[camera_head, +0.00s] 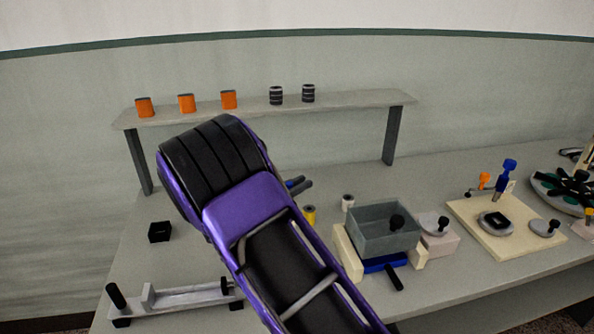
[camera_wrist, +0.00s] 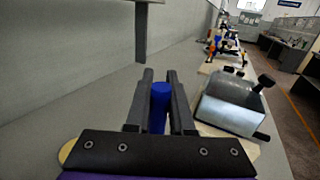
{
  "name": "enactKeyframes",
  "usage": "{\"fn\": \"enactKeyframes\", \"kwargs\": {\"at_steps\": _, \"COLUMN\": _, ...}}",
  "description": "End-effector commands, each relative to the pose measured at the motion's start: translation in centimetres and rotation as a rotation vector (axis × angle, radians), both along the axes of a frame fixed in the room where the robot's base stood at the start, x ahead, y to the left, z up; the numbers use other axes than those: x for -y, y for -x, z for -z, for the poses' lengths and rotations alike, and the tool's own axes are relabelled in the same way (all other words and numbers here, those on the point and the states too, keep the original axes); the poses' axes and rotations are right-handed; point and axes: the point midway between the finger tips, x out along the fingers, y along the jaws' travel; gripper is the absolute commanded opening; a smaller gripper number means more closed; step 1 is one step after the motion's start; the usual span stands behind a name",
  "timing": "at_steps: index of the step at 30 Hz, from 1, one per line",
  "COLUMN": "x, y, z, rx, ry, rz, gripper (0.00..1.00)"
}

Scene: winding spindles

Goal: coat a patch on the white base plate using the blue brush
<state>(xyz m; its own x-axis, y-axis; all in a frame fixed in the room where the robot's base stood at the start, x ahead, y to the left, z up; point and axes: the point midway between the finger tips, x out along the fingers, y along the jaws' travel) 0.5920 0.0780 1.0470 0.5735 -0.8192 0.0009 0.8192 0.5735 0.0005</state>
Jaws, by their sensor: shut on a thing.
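My gripper (camera_head: 299,185) is over the bench left of the middle, in front of the rear shelf. In the wrist view its two dark fingers are shut on a blue upright cylinder, which looks like the handle of the blue brush (camera_wrist: 160,100). A bit of blue also shows between the fingers in the head view (camera_head: 293,182). The brush's bristles are hidden. A cream-white base plate (camera_head: 478,239) lies on the bench at the right, well apart from my gripper. A grey disc with a black square piece (camera_head: 496,221) sits on it. No coated patch can be made out.
A grey open box (camera_head: 384,230) with a black knob stands between my gripper and the plate. A blue-topped post (camera_head: 509,166) and an orange-topped piece (camera_head: 484,180) stand at the plate's back. The shelf (camera_head: 350,100) holds orange and black cylinders. A rail fixture (camera_head: 190,294) lies front left.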

Motion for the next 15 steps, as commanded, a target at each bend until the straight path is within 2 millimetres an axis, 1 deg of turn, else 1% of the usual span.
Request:
{"fn": "enactKeyframes", "kwargs": {"at_steps": 3, "x": 0.2, "y": -0.1, "z": -1.2, "rx": 0.002, "ry": -0.001, "rz": 0.003, "gripper": 0.00}}
{"fn": "enactKeyframes", "kwargs": {"at_steps": 9, "x": 0.6, "y": -0.3, "z": -2.9, "rx": 0.001, "ry": -0.001, "rz": 0.008, "gripper": 0.00}}
{"fn": "enactKeyframes", "kwargs": {"at_steps": 15, "x": 0.8, "y": -0.4, "z": -3.5, "rx": 0.000, "ry": 0.000, "rz": 0.010, "gripper": 0.00}}
